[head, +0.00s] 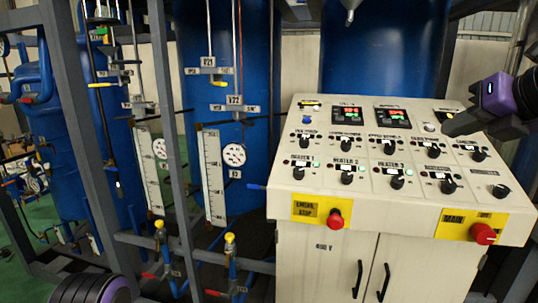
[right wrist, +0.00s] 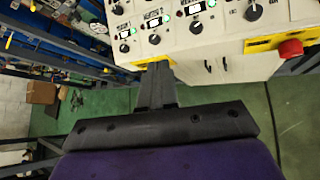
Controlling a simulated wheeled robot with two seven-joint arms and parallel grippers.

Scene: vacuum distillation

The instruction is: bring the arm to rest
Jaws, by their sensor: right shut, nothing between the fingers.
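My right gripper (head: 449,129) comes in from the right in the head view, over the upper right part of the control panel (head: 300,215). Its dark fingers are together with nothing between them. In the right wrist view the shut fingers (right wrist: 158,72) point toward the panel's front edge, and I see no contact there. In the head view the fingertips appear close to a white button (head: 430,127); I cannot tell the gap. A dark, purple-ringed part of my left arm shows at the bottom left, but its gripper is out of view.
The panel carries several black knobs, lit green lamps, two lit displays (head: 393,117) and red buttons, one an emergency stop (head: 335,218). Pipes, yellow-topped valves (head: 229,246) and a grey frame stand left. Blue tanks (head: 385,45) rise behind. Green floor (right wrist: 225,110) shows below the panel.

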